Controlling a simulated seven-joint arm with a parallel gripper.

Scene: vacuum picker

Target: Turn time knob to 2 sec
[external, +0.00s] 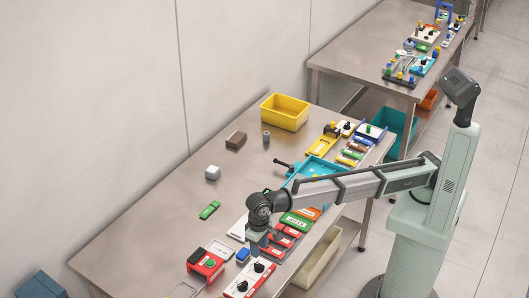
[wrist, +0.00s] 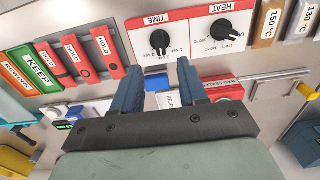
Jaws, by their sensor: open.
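The TIME knob (wrist: 160,40) is a black round knob on a white and red panel (wrist: 136,38) in the wrist view. Small labels in seconds lie around its lower side; I cannot tell exactly which one it points to. The HEAT knob (wrist: 221,29) sits to its right on the same panel, with temperature labels. My gripper (wrist: 158,64) has its two blue-grey fingers apart and empty, below the TIME knob in the wrist view and not touching it. In the external view, my gripper (external: 257,246) hangs just beyond the TIME knob (external: 258,267).
Red HOLD tags (wrist: 79,58) and a green KEEP tag (wrist: 41,66) lie left of the panel. A tan 150 °C tag (wrist: 268,22) lies right. A red box (external: 206,264) and a blue block (external: 243,255) stand close by. The table's left part is mostly clear.

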